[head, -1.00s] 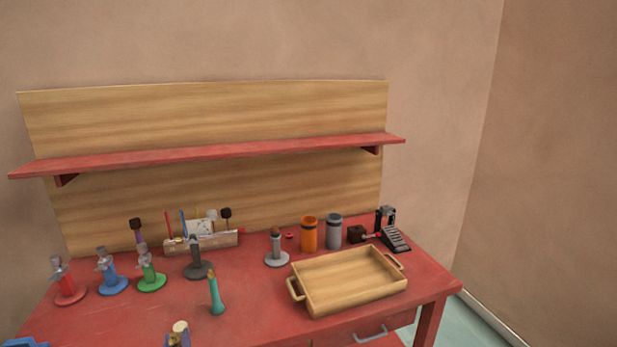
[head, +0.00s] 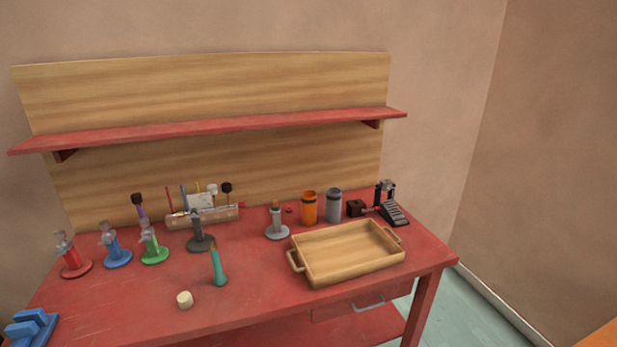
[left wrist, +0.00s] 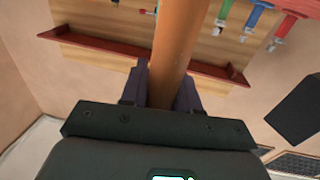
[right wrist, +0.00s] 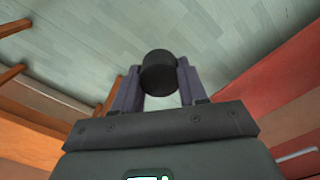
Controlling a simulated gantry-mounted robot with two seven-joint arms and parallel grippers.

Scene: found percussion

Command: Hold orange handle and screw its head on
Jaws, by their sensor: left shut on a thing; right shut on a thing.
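My left gripper (left wrist: 163,88) is shut on the orange handle (left wrist: 177,45), a smooth round rod in the left wrist view. The handle runs up between the fingers and out of the top of that view, so its far end is hidden. My right gripper (right wrist: 158,82) is shut on a short black cylinder (right wrist: 158,72), seemingly the head, in the right wrist view. The floor lies beyond it. Neither gripper shows in the head view. No frame shows the handle and the black cylinder together, so I cannot tell their distance apart.
A red workbench (head: 250,305) carries a wooden tray (head: 345,275), a teal handle (head: 219,265), a cream cylinder (head: 184,299), several coloured stands and an orange cup (head: 309,208). A shelf (head: 220,126) spans the back. Bare bench lies left of the tray.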

